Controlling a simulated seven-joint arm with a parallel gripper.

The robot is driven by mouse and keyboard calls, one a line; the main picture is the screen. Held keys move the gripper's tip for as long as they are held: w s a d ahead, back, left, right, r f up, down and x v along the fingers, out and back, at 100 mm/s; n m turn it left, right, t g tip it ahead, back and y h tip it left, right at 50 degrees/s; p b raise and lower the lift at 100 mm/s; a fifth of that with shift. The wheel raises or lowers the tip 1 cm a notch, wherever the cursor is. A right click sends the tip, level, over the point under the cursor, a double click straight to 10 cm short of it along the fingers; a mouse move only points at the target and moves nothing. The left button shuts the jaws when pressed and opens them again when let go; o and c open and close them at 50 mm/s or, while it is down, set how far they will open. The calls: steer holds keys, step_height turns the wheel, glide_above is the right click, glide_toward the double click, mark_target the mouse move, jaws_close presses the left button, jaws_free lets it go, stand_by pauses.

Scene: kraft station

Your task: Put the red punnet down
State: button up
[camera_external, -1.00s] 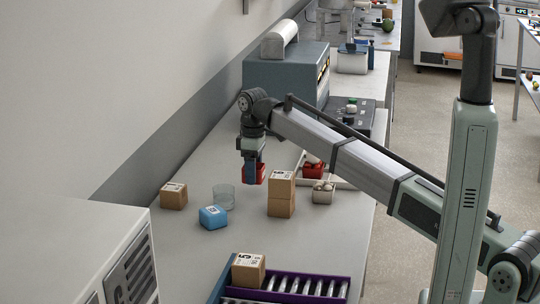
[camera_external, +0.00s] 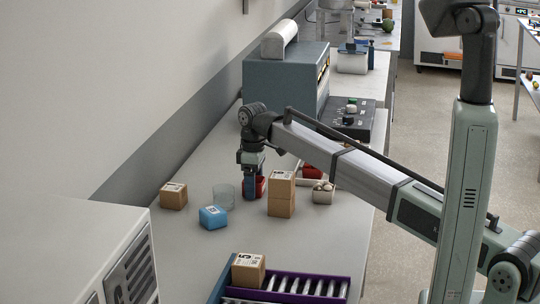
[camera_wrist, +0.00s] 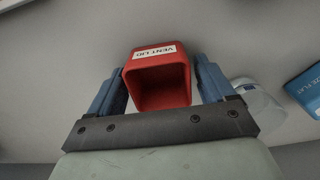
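In the external view the punnet (camera_external: 261,187) shows partly behind a finger of my gripper (camera_external: 251,187). It is low, at or just above the grey counter (camera_external: 190,240); I cannot tell whether it touches. It is beside a clear cup and left of a stack of two cardboard boxes.
Close by are the clear cup (camera_external: 224,195), a blue box (camera_external: 213,217), a cardboard box (camera_external: 173,196), the box stack (camera_external: 281,194) and a pale punnet (camera_external: 323,193). Another red punnet (camera_external: 312,170) is in a white tray behind. A purple roller conveyor (camera_external: 300,285) is in front.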

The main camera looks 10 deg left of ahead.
steer(key=shift+o, duration=0.6)
step_height(320, 180, up, 12)
steer(key=shift+r, duration=0.2)
stand_by(0.6)
